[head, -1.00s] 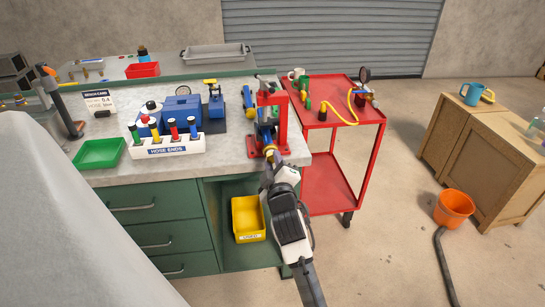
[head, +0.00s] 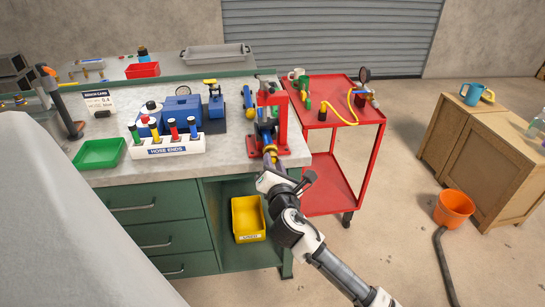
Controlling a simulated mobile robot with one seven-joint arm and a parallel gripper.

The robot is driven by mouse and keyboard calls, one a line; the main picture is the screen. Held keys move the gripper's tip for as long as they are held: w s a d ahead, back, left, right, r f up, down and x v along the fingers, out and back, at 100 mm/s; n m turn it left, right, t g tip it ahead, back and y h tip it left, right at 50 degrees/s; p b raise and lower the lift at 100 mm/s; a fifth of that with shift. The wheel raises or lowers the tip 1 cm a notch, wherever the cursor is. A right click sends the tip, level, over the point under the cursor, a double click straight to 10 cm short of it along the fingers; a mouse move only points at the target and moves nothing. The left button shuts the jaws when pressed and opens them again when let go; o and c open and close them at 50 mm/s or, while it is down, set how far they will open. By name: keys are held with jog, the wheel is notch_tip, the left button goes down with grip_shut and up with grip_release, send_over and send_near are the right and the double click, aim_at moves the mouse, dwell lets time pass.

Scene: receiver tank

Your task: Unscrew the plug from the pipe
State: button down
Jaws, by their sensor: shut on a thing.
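The pipe (head: 265,127) is held in a red vise frame (head: 282,128) at the front right corner of the bench and points toward me. At its near end is a brass-yellow plug (head: 270,151), in line with the pipe. My gripper (head: 271,163) is at the plug from the front and shut on it. The fingers are small here, and my wrist hides part of the plug's near side. I cannot tell whether the plug's thread is still in the pipe.
A white hose-ends rack (head: 168,148), a green tray (head: 100,152) and a blue box (head: 183,110) stand left on the bench. A yellow bin (head: 248,218) sits on the shelf below. A red cart (head: 318,128) stands close on the right; an orange bucket (head: 454,208) is farther right.

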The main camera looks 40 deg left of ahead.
jog(key=b+v, duration=0.2)
jog(key=v, duration=0.4)
jog(key=shift+b, duration=0.3)
dwell(0.4)
